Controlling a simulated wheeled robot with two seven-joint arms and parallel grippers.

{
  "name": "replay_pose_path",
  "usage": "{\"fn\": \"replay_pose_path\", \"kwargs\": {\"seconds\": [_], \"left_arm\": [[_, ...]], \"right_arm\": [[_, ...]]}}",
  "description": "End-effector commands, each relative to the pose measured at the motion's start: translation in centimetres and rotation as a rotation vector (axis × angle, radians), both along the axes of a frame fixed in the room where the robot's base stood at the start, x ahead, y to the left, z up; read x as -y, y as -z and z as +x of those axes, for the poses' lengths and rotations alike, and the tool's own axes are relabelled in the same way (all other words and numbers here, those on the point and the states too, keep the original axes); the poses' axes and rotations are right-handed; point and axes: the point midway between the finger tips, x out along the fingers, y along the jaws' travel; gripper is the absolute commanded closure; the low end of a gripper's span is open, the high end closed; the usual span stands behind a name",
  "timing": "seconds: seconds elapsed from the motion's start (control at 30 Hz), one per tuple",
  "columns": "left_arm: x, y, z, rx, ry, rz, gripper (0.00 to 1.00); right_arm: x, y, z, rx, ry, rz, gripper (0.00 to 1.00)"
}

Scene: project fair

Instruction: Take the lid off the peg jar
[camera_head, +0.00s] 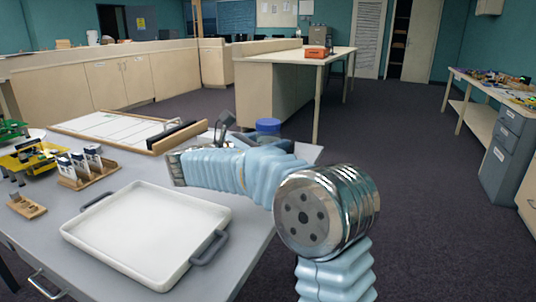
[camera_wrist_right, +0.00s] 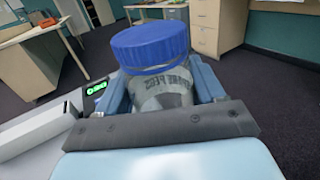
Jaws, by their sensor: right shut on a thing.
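The peg jar (camera_wrist_right: 162,92) is a clear jar with dark lettering and a wide blue lid (camera_wrist_right: 150,46) seated on top. In the right wrist view my right gripper (camera_wrist_right: 158,88) has its blue fingers on either side of the jar's body, below the lid, and is shut on it. In the head view the blue lid (camera_head: 268,125) shows just beyond my right gripper (camera_head: 268,140), near the table's far right edge. My own arm hides most of the jar there. My left gripper does not show.
A white tray (camera_head: 85,232) with grey handles fills the near table. Behind it lie a wood-framed board (camera_head: 95,127), a wooden rack (camera_head: 75,181) of small boxes and a yellow model (camera_head: 30,157). Open carpet (camera_head: 430,170) lies right of the table.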

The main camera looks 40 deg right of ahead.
Motion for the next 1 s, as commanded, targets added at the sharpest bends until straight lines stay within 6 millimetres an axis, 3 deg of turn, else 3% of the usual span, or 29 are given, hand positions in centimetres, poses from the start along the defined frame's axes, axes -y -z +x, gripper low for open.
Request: {"fn": "replay_pose_path", "kwargs": {"seconds": [0.1, 0.3, 0.7, 0.73, 1.0], "left_arm": [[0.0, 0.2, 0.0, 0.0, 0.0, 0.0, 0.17], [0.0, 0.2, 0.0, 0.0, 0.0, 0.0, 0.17], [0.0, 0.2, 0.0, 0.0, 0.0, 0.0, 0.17], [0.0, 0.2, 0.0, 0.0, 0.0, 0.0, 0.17], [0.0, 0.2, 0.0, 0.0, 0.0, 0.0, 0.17]], "right_arm": [[-1.8, -1.2, -2.4, 0.003, -0.004, 0.002, 0.7], [-3.7, -2.6, -4.8, 0.001, -0.002, 0.001, 0.7], [-4.3, -3.0, -5.6, 0.0, 0.0, 0.0, 0.7], [-4.3, -3.0, -5.6, 0.0, 0.0, 0.0, 0.35], [-4.2, -3.0, -5.6, 0.0, 0.0, 0.0, 0.77]]}}
